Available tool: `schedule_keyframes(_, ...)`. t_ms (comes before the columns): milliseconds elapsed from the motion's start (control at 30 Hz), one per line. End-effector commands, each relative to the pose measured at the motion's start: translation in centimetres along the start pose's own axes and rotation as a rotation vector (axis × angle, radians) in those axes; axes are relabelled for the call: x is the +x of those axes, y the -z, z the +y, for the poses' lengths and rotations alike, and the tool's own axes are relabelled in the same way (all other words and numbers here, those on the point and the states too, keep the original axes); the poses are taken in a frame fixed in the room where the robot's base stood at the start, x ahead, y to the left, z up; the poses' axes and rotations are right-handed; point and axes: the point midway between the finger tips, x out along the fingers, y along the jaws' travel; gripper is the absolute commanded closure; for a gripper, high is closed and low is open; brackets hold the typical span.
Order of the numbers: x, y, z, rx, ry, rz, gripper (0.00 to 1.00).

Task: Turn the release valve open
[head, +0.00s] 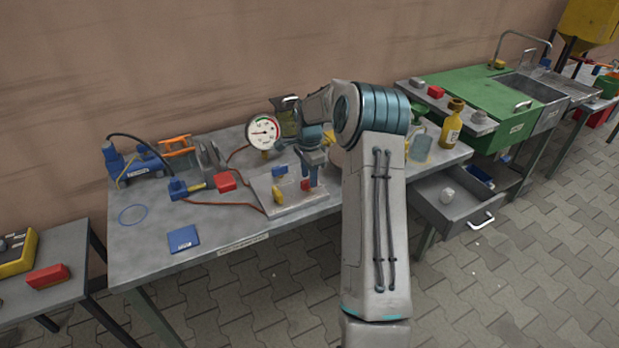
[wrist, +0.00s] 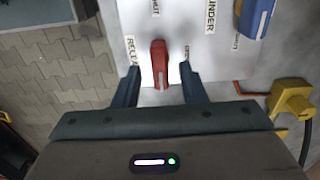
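The release valve's red handle (wrist: 159,64) shows in the wrist view on a light panel (wrist: 200,62), pointing up and down in the picture. A label beginning "RELE" (wrist: 132,50) lies to its left. My gripper (wrist: 160,88) is open, with one finger on each side of the handle's lower end and visible gaps between. In the head view my gripper (head: 311,182) points down over the panel (head: 290,204), with the red handle (head: 305,186) at its tips. A blue handle (wrist: 256,18) is at the upper right of the wrist view.
A pressure gauge (head: 263,132) stands behind the panel. A red hose (head: 245,195) runs to the panel's left. Bottles (head: 451,124) stand at the right end, above an open drawer (head: 455,206).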

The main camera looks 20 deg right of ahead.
Motion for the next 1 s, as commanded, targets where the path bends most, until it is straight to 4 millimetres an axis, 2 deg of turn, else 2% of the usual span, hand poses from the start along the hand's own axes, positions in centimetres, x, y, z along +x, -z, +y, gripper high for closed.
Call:
schedule_keyframes(200,1.5,0.0,0.0,0.000,0.000,0.000,0.62)
schedule_keyframes(467,1.6,0.0,0.0,0.000,0.001,0.000,0.62)
schedule_keyframes(567,1.6,0.0,0.0,-0.001,0.001,0.000,0.87)
schedule_keyframes(600,1.6,0.0,0.0,-0.001,0.001,0.000,0.98)
schedule_keyframes(1000,1.6,-0.1,0.0,-0.040,0.001,0.000,1.00)
